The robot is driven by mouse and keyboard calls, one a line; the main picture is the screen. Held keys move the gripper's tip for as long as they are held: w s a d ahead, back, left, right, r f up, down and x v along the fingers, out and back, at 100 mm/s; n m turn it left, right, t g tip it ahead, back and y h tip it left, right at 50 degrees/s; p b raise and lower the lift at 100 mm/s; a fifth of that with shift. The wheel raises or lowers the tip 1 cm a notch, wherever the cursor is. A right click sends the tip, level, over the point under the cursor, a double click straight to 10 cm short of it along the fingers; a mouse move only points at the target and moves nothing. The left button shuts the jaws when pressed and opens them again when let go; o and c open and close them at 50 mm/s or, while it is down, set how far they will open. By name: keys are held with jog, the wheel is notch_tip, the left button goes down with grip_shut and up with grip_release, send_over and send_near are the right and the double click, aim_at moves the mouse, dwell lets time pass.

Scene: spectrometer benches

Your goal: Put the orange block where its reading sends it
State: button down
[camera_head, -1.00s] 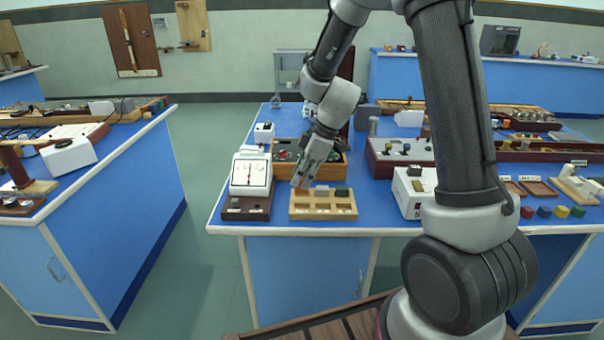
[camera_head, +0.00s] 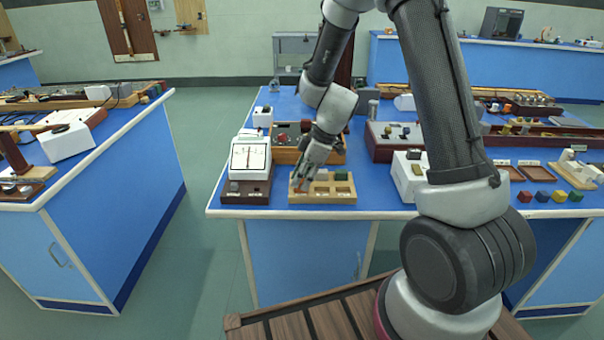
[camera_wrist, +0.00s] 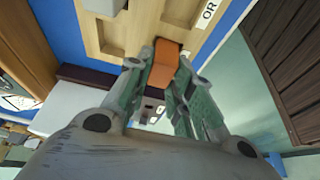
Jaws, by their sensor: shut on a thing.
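The orange block (camera_wrist: 165,66) is between my gripper's fingers (camera_wrist: 160,84) in the wrist view, and the fingers are shut on it. In the head view my gripper (camera_head: 301,182) points down at the left end of a light wooden tray (camera_head: 345,200) with several compartments. The block's end is at or just over a left compartment; I cannot tell whether it touches the floor of it. The tray also shows in the wrist view (camera_wrist: 115,25), with a label reading "OR" on its edge. A white dial meter (camera_head: 250,155) stands left of the tray on a dark base.
A green block (camera_head: 341,176) is at the tray's back right. A wooden box (camera_head: 288,156) stands close behind. A white box (camera_head: 408,177) is to the right, with several coloured blocks (camera_head: 542,196) farther right. The bench's front edge is just before the tray.

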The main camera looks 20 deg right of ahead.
jog(key=shift+f, duration=0.2)
jog(key=c, duration=1.2)
grip_release()
jog(key=shift+o, duration=0.2)
jog(key=v, duration=1.2)
jog(key=shift+a, duration=0.1)
